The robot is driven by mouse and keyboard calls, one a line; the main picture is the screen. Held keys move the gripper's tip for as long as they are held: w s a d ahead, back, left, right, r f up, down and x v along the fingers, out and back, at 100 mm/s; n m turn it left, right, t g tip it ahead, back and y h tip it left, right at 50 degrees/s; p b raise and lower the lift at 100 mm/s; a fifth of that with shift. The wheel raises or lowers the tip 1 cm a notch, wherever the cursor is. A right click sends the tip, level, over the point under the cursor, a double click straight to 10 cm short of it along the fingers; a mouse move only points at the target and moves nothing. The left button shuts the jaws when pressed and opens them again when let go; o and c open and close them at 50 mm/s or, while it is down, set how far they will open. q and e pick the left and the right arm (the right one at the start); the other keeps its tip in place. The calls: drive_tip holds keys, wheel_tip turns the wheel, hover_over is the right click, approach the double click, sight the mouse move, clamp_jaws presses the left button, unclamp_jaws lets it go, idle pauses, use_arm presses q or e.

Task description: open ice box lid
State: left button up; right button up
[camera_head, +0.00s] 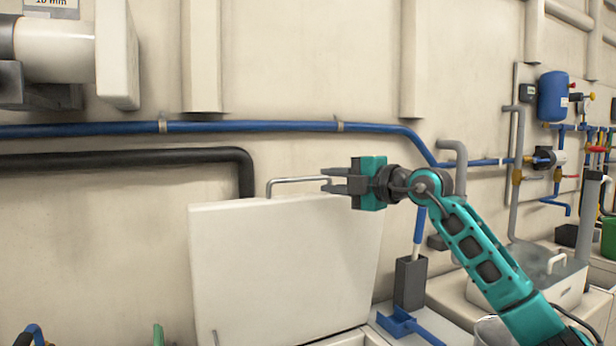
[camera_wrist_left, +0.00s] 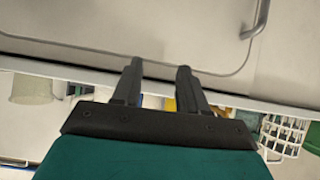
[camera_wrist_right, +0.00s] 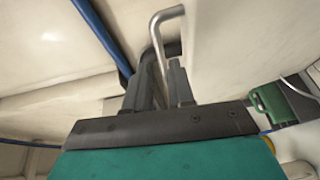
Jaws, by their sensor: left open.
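The white ice box lid (camera_head: 285,265) stands raised, nearly upright, against the back wall in the head view. Its metal bar handle (camera_head: 296,180) is along the top edge. My right gripper (camera_head: 335,180) is at the right end of this handle, with its fingers around the bar. In the right wrist view the handle (camera_wrist_right: 168,12) runs down between the fingers of my right gripper (camera_wrist_right: 162,72), which are close together on it. My left gripper (camera_wrist_left: 160,68) is open and empty in the left wrist view, in front of a pale panel with a rounded seam. The box's inside is hidden.
A blue pipe (camera_head: 250,127) and a black hose (camera_head: 120,159) run along the wall behind the lid. A dark grey holder (camera_head: 410,282) stands right of the lid. A blue tank (camera_head: 553,97) hangs at the right. A white basket (camera_wrist_left: 283,133) shows in the left wrist view.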

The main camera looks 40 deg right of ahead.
sight(310, 180)
drive_tip(key=shift+w+a+f+p, duration=0.15)
drive_tip(key=shift+w+p, duration=0.35)
drive_tip(key=shift+w, duration=1.25)
drive_tip(key=shift+w+a+f+p, duration=0.15)
drive_tip(key=shift+w+p, duration=0.3)
drive_tip(key=shift+w, duration=1.25)
drive_tip(key=shift+r, duration=0.1)
drive_tip(key=shift+c, duration=0.3)
clamp_jaws()
